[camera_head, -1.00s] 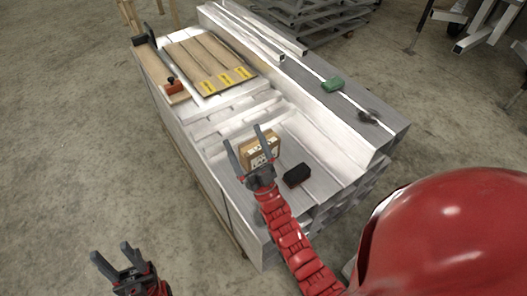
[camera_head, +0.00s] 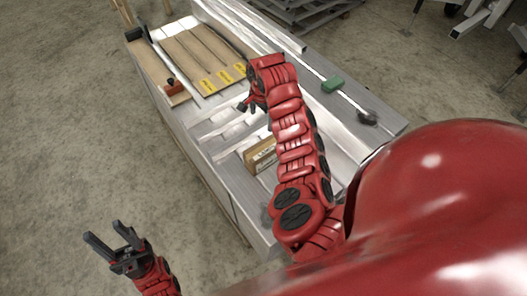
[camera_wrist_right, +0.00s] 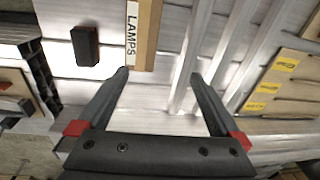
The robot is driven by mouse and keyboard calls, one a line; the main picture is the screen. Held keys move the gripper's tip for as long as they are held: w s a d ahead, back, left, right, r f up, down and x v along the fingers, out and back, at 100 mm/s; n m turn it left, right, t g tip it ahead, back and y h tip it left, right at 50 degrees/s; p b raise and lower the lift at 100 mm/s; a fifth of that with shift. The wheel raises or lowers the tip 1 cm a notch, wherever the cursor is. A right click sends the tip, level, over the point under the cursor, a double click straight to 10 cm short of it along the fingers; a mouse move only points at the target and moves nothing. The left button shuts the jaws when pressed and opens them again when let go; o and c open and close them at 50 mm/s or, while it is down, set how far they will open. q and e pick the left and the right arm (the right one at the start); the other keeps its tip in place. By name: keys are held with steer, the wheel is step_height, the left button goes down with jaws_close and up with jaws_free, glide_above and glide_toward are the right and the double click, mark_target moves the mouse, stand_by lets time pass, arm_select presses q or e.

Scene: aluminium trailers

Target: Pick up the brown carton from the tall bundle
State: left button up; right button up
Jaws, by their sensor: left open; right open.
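The brown carton (camera_head: 262,156) lies on the near part of the tall bundle (camera_head: 236,190) of pale aluminium profiles, partly hidden by my right arm. In the right wrist view the carton (camera_wrist_right: 147,35) carries a white label reading LAMPS. My right gripper (camera_wrist_right: 159,76) is open and empty; the carton's end shows beyond its fingertips, nearer the left finger. In the head view this gripper is mostly hidden behind its arm, with a dark fingertip showing past the carton. My left gripper (camera_head: 103,232) is open and empty, over the floor left of the bundle.
A black block (camera_wrist_right: 85,45) lies beside the carton. Brown boards with yellow labels (camera_head: 205,55) and an orange-red item (camera_head: 174,86) lie farther back on the bundle. A green item (camera_head: 333,83) sits on the right side. The floor at left is clear.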

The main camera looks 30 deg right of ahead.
steer(key=s+r, duration=0.1)
steer(key=s, duration=0.1)
steer(key=g+b, duration=0.1)
steer(key=b, duration=0.5)
glide_above(264, 148)
steer(key=shift+m, duration=0.3)
steer(key=f, duration=0.9)
steer(key=shift+w+d+f, duration=0.1)
steer(key=shift+w+f, duration=0.2)
steer(key=shift+f+p, duration=0.75)
steer(key=shift+s+f+p, duration=0.1)
steer(key=shift+f+p, duration=0.2)
steer(key=shift+f, duration=0.25)
step_height(264, 148, down, 3)
steer(key=shift+s+f+p, duration=0.15)
steer(key=shift+p, duration=0.35)
steer(key=shift+f, duration=0.7)
jaws_close()
